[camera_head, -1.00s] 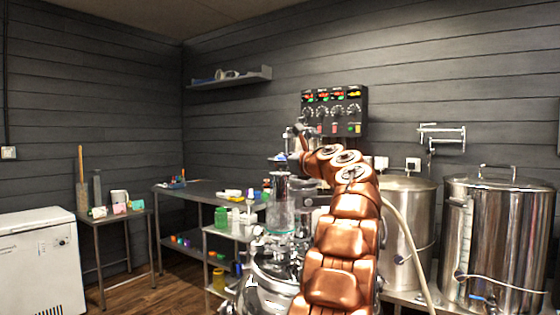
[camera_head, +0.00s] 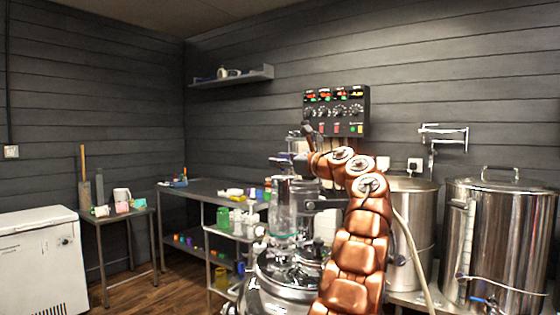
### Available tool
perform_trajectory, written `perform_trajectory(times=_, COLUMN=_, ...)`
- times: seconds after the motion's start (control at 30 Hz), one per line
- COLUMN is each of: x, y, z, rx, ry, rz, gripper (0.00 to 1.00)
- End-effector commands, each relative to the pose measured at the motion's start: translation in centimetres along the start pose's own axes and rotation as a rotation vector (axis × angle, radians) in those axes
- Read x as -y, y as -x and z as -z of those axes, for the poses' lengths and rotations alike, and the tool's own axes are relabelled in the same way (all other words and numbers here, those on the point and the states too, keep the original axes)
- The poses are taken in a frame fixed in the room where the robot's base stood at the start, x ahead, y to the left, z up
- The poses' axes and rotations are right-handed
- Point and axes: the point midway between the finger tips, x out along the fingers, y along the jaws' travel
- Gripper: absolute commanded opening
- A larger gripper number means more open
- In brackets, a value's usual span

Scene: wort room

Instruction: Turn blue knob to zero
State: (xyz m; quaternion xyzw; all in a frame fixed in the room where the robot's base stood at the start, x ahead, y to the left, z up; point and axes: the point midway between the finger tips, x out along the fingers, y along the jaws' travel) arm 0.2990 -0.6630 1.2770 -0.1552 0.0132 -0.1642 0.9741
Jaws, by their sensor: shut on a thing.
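The control panel (camera_head: 336,111) hangs on the back wall, with lit red, green and yellow readouts above a row of small knobs. Coloured switches sit along its lower part. My copper arm rises from the lower right and bends left towards the panel. My gripper (camera_head: 308,128) is small and dark at the panel's lower left edge, by the leftmost knob. It is shut on what appears to be that knob, which is largely hidden. Its blue colour and pointer setting are too small to make out.
A glass vessel (camera_head: 284,208) stands on steel equipment just left of my arm. Large steel tanks (camera_head: 502,240) stand on the right, with a hose between them and my arm. A steel table (camera_head: 205,188) and a white freezer (camera_head: 38,255) are on the left.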

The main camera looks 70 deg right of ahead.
Motion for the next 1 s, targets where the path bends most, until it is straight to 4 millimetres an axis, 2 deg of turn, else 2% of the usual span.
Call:
perform_trajectory(times=0.03, x=1.2, y=0.8, z=-0.8, rx=0.017, ry=0.004, rz=0.021, gripper=0.01)
perform_trajectory(times=0.17, x=1.6, y=1.1, z=-0.8, rx=0.031, ry=-0.001, rz=0.005, gripper=0.00)
perform_trajectory(times=0.2, x=1.4, y=1.0, z=-0.6, rx=0.029, ry=-0.001, rz=0.004, gripper=0.03)
perform_trajectory(times=0.77, x=0.8, y=0.3, z=0.6, rx=0.014, ry=-0.013, rz=-0.015, gripper=0.61)
perform_trajectory(times=1.0, x=0.8, y=0.3, z=0.9, rx=0.012, ry=-0.017, rz=-0.018, gripper=0.62)
